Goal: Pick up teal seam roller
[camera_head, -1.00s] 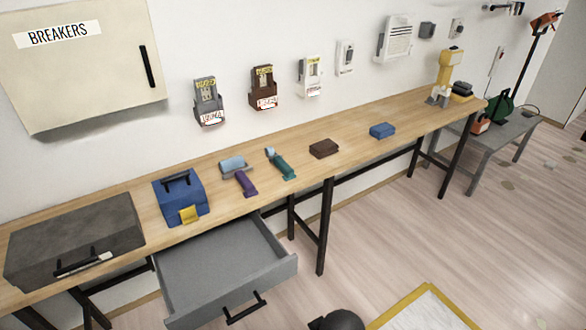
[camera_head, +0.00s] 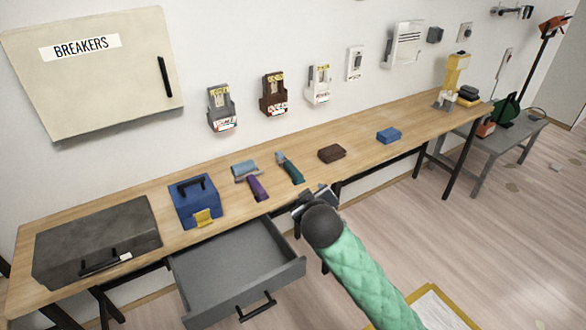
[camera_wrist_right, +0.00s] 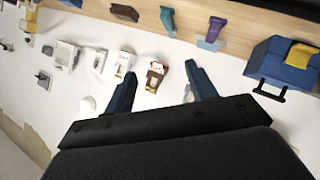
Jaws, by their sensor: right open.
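The teal seam roller (camera_head: 292,172) lies on the wooden workbench between a purple-handled tool and a dark brown block. It also shows near the top of the right wrist view (camera_wrist_right: 168,20), ahead of the fingers and apart from them. My right gripper (camera_head: 312,196) is at the bench's front edge, just in front of the roller and a little to its right. Its two fingers stand apart with nothing between them in the right wrist view (camera_wrist_right: 160,78). My left gripper is in neither current view.
The purple-handled tool (camera_head: 257,187) lies close left of the roller; the brown block (camera_head: 331,153) is to its right. A blue toolbox (camera_head: 195,200) stands farther left. An open grey drawer (camera_head: 240,265) juts out below the bench (camera_head: 120,207). Bare bench lies behind the roller.

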